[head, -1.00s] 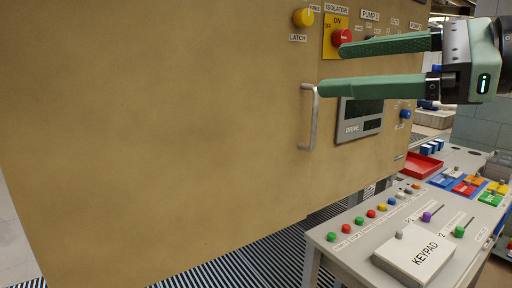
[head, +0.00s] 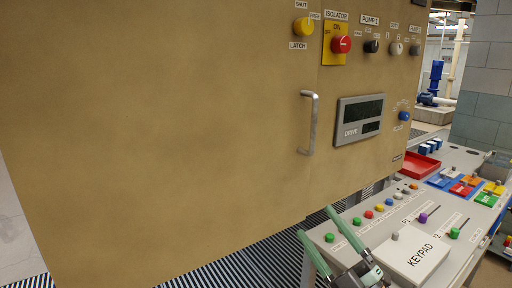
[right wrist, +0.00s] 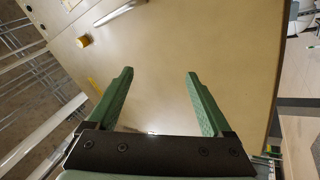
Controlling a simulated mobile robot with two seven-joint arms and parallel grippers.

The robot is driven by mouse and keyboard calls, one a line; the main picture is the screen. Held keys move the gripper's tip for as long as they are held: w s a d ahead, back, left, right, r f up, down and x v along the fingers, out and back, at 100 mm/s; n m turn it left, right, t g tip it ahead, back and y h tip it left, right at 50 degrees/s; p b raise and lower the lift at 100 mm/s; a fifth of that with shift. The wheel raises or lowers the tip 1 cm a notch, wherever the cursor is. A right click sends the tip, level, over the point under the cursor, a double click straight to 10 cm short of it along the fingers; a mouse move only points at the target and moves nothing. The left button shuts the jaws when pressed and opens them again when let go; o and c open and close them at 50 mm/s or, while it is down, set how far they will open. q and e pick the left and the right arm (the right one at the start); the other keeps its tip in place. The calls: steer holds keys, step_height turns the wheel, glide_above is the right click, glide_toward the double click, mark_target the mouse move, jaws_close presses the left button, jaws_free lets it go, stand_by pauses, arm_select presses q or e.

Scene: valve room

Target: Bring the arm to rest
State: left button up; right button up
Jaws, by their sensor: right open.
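My right gripper (head: 322,222) is low in the head view, by the left front corner of the grey console. Its two green fingers are apart with nothing between them. In the right wrist view the open fingers (right wrist: 158,75) point at the tan cabinet door, which lies beyond them. The tan cabinet (head: 160,140) fills the left and middle of the head view. Its metal handle (head: 313,122) stands above the gripper, apart from it. My left gripper is not in view.
The grey console (head: 345,262) carries a keypad box (head: 415,254), coloured buttons and a red tray (head: 420,165). The cabinet has a yellow latch knob (head: 303,27), a red isolator knob (head: 341,44) and a drive panel (head: 360,118). Striped floor shows below the cabinet.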

steer(key=s+d+f+m+g+h, duration=0.1)
steer(key=s+f+m+h, duration=0.2)
steer(key=f, duration=0.5)
steer(key=s+d+f+m+g+h+p, duration=0.1)
steer(key=s+d+f+m+g+h, duration=0.1)
steer(key=f+m+h, duration=0.5)
steer(key=s+d+f+m+g, duration=0.1)
steer(key=s+f+m, duration=0.15)
steer(key=f, duration=0.75)
steer(key=s+f+m+g+h, duration=0.1)
steer(key=s+f+m+g, duration=0.4)
steer(key=s+f, duration=1)
steer(key=shift+s+d+g, duration=0.25)
steer(key=shift+g, duration=0.45)
steer(key=shift+p, duration=0.3)
